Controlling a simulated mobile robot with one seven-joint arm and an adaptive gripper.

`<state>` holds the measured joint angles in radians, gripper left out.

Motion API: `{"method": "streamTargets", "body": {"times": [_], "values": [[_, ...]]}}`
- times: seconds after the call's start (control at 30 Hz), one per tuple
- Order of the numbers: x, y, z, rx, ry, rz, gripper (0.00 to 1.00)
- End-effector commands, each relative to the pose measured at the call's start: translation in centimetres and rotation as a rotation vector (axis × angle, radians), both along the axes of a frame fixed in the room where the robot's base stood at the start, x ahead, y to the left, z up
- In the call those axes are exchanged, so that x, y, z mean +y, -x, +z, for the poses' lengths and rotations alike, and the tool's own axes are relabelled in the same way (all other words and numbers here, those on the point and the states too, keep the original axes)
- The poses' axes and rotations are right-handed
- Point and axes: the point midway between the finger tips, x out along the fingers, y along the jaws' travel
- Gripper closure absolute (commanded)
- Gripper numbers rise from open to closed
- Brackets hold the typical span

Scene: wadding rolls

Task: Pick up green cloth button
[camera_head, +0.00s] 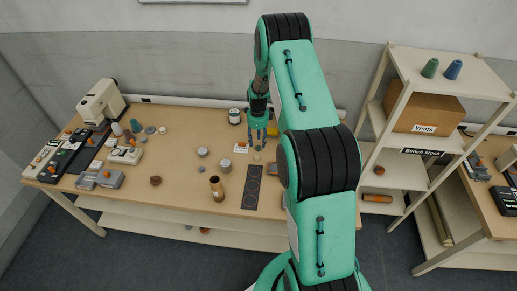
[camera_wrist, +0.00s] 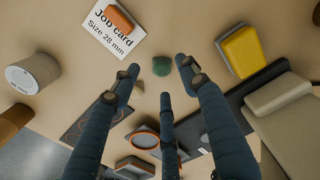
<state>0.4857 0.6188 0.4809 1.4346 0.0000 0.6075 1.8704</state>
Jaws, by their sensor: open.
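The green cloth button (camera_wrist: 161,66) is a small dark green rounded piece on the tan bench top. It shows in the upper middle of the wrist view, just beyond my fingertips. My gripper (camera_wrist: 160,82) is open, its dark blue fingers spread and empty, with the button in line with the gap between them. In the head view my gripper (camera_head: 258,139) points down over the bench, right of its middle. I cannot make out the button clearly in that view.
A job card (camera_wrist: 112,30) with an orange piece on it lies left of the button. A yellow block (camera_wrist: 243,52) stands to the right, a pale can (camera_wrist: 34,73) at far left. A dark strip (camera_head: 253,188) lies on the bench (camera_head: 125,190). Shelving (camera_head: 398,70) stands to the right.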

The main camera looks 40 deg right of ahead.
Motion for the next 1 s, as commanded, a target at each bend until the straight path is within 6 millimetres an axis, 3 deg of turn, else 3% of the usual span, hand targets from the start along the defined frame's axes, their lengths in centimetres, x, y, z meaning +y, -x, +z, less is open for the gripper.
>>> {"method": "streamTargets", "body": {"times": [0.3,0.9,1.0], "values": [[0.0,-0.1,-3.3,0.0,0.0,0.0,0.56],[0.0,-0.1,-3.5,0.0,0.0,0.0,0.56],[0.0,-0.1,-3.5,0.0,0.0,0.0,0.76]]}}
